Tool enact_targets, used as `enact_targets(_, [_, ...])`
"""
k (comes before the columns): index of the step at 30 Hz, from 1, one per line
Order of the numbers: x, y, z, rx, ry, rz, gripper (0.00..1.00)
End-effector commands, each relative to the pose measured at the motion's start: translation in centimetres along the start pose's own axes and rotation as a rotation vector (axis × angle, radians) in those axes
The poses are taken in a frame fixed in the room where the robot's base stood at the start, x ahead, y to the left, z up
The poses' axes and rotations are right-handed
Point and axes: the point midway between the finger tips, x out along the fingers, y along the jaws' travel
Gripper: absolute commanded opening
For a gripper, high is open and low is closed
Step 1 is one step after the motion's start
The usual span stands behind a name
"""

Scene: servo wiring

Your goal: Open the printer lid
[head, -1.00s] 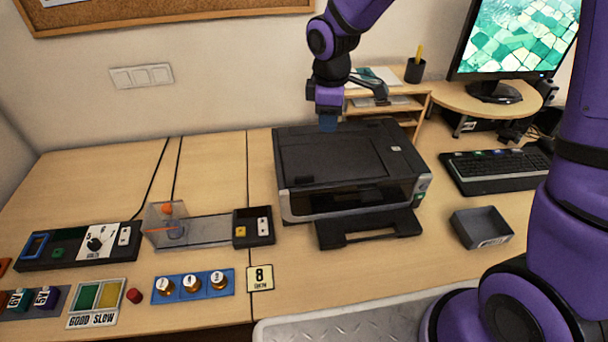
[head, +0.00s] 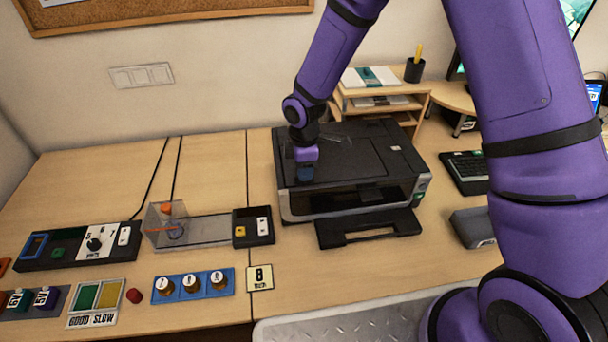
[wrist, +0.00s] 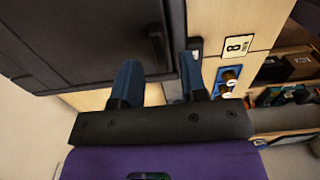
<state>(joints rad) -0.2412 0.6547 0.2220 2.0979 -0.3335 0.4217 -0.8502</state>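The black printer (head: 402,188) stands on the desk, with its dark lid (head: 350,158) lying flat and closed on top. My gripper (head: 306,178) points down over the lid's left front part in the head view. In the wrist view, the two blue fingers of my gripper (wrist: 159,60) are spread apart. A small dark raised handle (wrist: 156,45) on the printer's top (wrist: 90,35) shows just beyond the gap between the fingertips. I cannot tell whether the fingers touch the printer. The handle is hidden in the head view.
The paper tray (head: 368,228) sticks out at the printer's front. A clear box device (head: 172,224), a blue knob panel (head: 192,285) and a number 8 card (head: 260,278) lie to the left. A wooden shelf (head: 400,98) stands behind right. Bare desk lies left of the printer.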

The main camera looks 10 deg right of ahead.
Motion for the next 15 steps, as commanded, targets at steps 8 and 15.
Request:
enact_targets(8, [2.7,0.0,0.0,-0.001,0.000,0.000,0.39])
enact_targets(15, [3.0,0.0,0.0,0.000,0.000,0.001,0.39])
